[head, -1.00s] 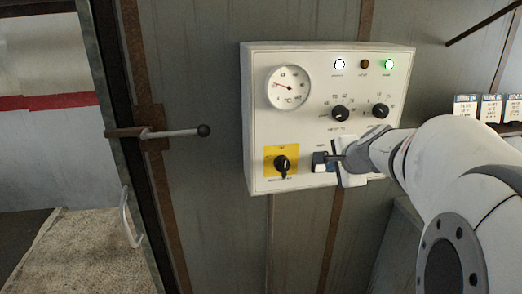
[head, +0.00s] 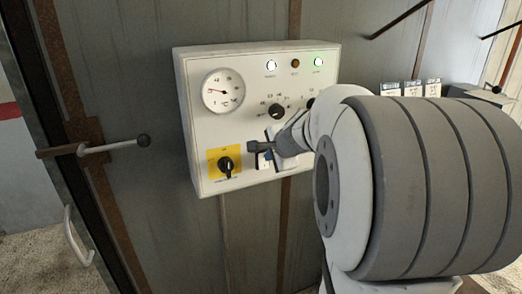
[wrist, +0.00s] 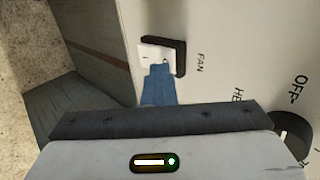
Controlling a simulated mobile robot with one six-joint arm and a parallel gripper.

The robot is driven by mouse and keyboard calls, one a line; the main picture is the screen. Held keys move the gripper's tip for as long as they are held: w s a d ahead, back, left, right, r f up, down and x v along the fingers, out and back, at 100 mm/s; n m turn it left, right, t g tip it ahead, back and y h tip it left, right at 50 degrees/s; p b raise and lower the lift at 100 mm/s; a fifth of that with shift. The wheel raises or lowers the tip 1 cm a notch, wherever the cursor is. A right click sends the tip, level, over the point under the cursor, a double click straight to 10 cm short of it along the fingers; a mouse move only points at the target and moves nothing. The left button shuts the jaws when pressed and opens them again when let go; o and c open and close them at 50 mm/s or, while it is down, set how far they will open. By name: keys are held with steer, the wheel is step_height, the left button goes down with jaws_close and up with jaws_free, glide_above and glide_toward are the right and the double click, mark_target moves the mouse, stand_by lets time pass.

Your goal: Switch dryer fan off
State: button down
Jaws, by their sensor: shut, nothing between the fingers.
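The fan switch (wrist: 153,52) is a white rocker in a black frame beside the word FAN in the wrist view. It carries small dark marks, but I cannot tell which way it is tilted. In the head view it is mostly hidden by my gripper at the lower middle of the white control panel (head: 207,134). My gripper (head: 262,150) is shut and empty, close in front of the panel. In the wrist view its blue fingertips (wrist: 158,84) reach to the rocker's lower edge and cover part of the frame. I cannot tell whether they touch it.
A yellow plate with a black rotary switch (head: 226,164) is left of my gripper. A gauge (head: 223,91), black knob (head: 276,111) and lit lamps (head: 318,62) are above. A lever handle (head: 115,145) sticks out at left. Small cards (head: 411,93) stand at right.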

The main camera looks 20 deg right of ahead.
steer(key=shift+a, duration=0.2)
steer(key=shift+d+r+p, duration=0.1)
steer(key=shift+r+p, duration=0.55)
steer(key=shift+r, duration=0.05)
steer(key=b+v, duration=0.1)
steer(key=v, duration=1.2)
steer(key=shift+s, duration=0.2)
steer(key=shift+f, duration=0.1)
